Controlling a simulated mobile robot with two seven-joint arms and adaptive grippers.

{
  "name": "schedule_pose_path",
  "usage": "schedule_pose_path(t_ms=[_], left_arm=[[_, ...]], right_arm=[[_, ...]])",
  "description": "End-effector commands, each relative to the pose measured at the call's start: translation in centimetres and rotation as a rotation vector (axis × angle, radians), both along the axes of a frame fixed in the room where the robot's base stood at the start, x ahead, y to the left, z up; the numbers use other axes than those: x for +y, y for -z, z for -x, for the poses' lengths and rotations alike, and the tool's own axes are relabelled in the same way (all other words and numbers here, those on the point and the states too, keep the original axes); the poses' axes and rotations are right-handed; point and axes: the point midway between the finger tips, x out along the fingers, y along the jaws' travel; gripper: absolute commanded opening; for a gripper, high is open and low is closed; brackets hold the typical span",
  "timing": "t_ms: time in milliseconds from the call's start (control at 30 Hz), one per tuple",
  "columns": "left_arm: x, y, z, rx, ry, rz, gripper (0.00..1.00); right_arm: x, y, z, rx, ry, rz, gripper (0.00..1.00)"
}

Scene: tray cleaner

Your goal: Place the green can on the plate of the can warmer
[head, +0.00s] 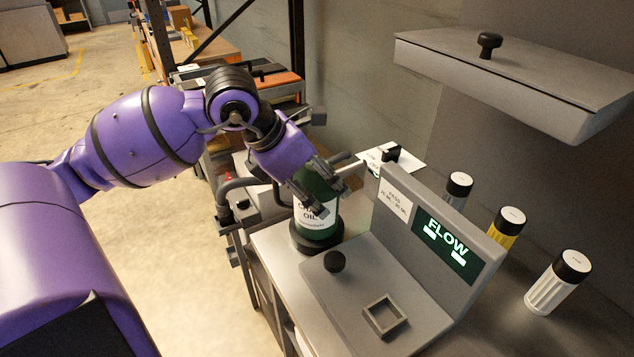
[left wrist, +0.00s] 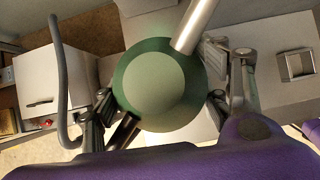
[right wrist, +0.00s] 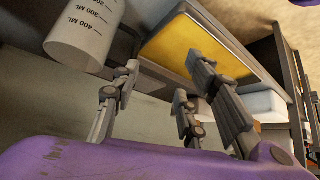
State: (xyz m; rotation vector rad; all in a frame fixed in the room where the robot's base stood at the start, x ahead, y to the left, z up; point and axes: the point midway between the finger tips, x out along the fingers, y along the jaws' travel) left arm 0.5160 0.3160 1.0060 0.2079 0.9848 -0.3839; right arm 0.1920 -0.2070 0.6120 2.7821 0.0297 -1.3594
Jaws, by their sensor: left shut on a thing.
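The green can (head: 316,218), with a white oil label, stands upright at the near corner of the steel bench. My left gripper (head: 319,186) comes from above and is shut on its upper part. In the left wrist view the can's round green top (left wrist: 158,80) fills the middle, with fingers on both sides. The dark round plate of the can warmer (head: 302,247) is directly under the can; I cannot tell whether a small gap remains. My right gripper (right wrist: 165,85) shows only in the right wrist view, with its fingers apart and nothing between them.
A grey console (head: 440,235) with a lit FLOW screen stands right of the can. A black knob (head: 334,261) and a square frame (head: 385,315) are on its deck. Several capped bottles stand behind, including a yellow one (head: 506,232). A grey hood (head: 520,85) overhangs the right.

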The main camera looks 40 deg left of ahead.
Motion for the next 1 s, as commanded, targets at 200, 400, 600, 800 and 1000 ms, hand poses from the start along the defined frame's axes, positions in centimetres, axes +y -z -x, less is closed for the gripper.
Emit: schedule_pose_path(t_ms=[200,400,600,800,1000], left_arm=[[0.0,0.2,-0.1,-0.004,0.0,0.0,0.06],[0.0,0.2,0.0,0.0,0.0,0.0,0.88],[0.0,0.2,0.0,0.0,0.0,0.0,0.88],[0.1,-0.6,0.2,-0.002,-0.001,-0.001,0.88],[1.0,-3.6,2.0,-0.003,-0.002,-0.001,0.88]], right_arm=[[0.0,0.3,0.2,0.005,-0.001,0.001,0.4],[0.0,0.3,0.1,0.004,-0.001,0.001,0.4],[0.0,0.3,0.2,0.004,-0.001,0.001,0.4],[0.0,0.0,0.0,0.0,0.0,0.0,0.4],[0.0,-0.4,-0.2,-0.004,0.001,-0.001,0.4]])
